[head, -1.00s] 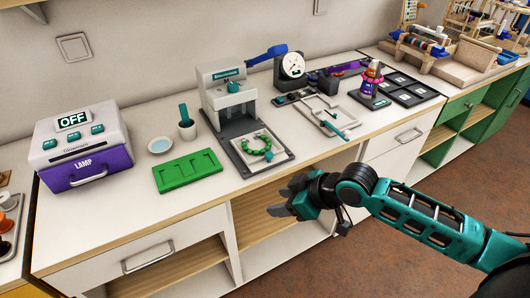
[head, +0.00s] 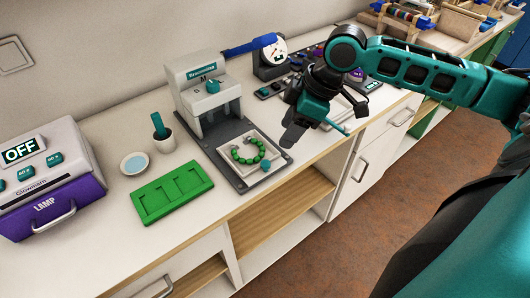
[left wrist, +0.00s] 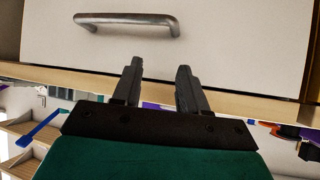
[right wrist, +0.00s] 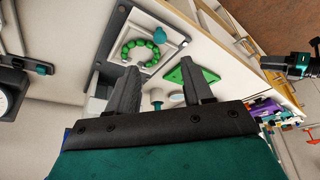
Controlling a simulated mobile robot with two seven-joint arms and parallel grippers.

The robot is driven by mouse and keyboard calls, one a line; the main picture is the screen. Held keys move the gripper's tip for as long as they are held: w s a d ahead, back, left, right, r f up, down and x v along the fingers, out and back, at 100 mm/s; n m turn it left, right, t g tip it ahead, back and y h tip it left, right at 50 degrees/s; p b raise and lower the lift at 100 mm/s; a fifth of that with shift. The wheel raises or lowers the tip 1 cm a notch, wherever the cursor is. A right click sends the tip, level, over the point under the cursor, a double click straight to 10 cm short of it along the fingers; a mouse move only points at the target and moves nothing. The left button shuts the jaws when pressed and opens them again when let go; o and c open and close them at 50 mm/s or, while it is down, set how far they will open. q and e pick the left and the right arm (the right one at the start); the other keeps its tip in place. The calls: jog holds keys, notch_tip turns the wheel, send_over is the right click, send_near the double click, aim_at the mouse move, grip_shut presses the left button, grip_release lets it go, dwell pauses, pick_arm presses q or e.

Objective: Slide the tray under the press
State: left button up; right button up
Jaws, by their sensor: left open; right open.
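The tray (head: 259,173) is a pale square with a ring of green beads (head: 236,158) and a teal knob (head: 265,165) at its front corner. It lies on the dark base plate of the press (head: 208,92), in front of the press head. The right wrist view shows the tray (right wrist: 165,57) beyond the open fingers (right wrist: 162,98). My left gripper (left wrist: 158,75) is open before a drawer front, out of the head view.
A purple-and-white lamp box (head: 50,190) is at far left. A dial gauge (head: 272,58) stands behind my right arm. The floor in front is clear.

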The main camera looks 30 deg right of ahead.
aim_at(266, 163)
jog(key=b+x, duration=0.1)
jog(key=x, duration=0.8)
jog(key=shift+w+a+f, duration=0.15)
jog(key=shift+f, duration=0.25)
jog(key=shift+w+a+f, duration=0.15)
jog(key=shift+f, duration=0.45)
jog(key=shift+c, duration=0.2)
grip_shut()
